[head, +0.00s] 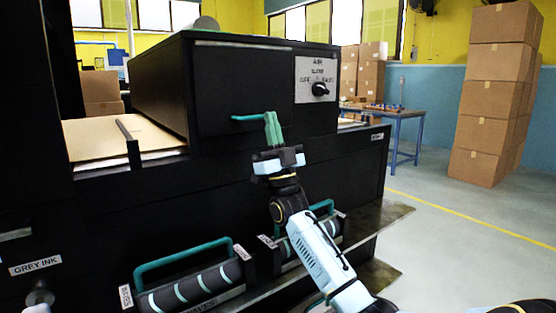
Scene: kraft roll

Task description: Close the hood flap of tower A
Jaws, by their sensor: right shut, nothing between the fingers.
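The hood flap (225,85) is a black panel in the front face of the black hood box (165,75). It looks upright and about flush with the face; a thin pale strip runs along its top edge, and I cannot tell if a small gap is there. Its teal bar handle (247,118) sticks out low on the panel. My right gripper (272,122) is shut, its teal fingers pointing up at the right end of the handle. They overlap the handle in the picture; contact is unclear. My left gripper is out of view. No tower A label is readable.
A grey dial plate (315,78) with a black knob (320,89) sits right of the flap. Below are rollers (190,290) with teal handles (183,258). Brown sheets (120,140) lie at left. A blue table (410,125) and stacked boxes (490,105) stand behind, with open floor at right.

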